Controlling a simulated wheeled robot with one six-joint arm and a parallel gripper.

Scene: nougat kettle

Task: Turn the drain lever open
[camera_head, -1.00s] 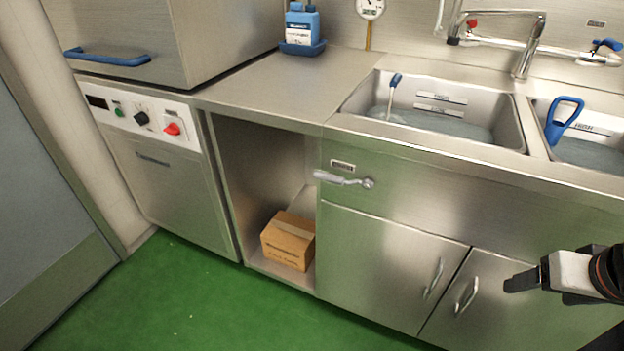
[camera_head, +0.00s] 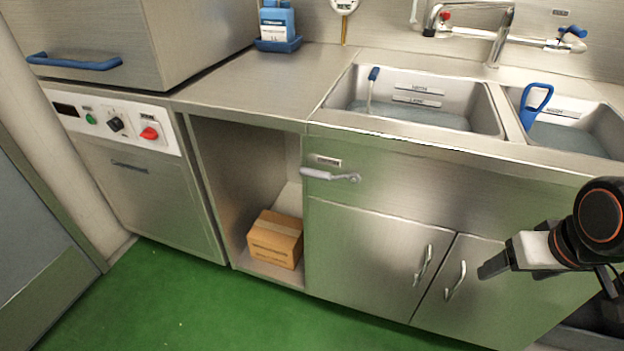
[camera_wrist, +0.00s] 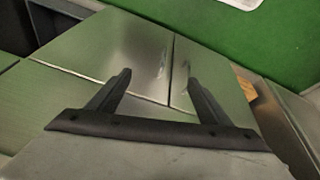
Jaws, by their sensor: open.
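The drain lever (camera_head: 330,175) is a grey handle on the steel front panel below the left sink. It lies roughly level, its grip pointing left from a round pivot at its right end. A small label plate sits just above it. My gripper (camera_head: 482,272) is at the right in the head view, in front of the cabinet doors, lower than the lever and well to its right. In the wrist view my gripper (camera_wrist: 158,85) shows two dark fingers spread apart with nothing between them. I cannot make out the lever in the wrist view.
Two sinks with water (camera_head: 420,112) are set in the counter above. Cabinet doors with upright handles (camera_head: 455,281) are below. A cardboard box (camera_head: 275,240) sits in the open bay on the left. The green floor (camera_head: 190,300) in front is clear.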

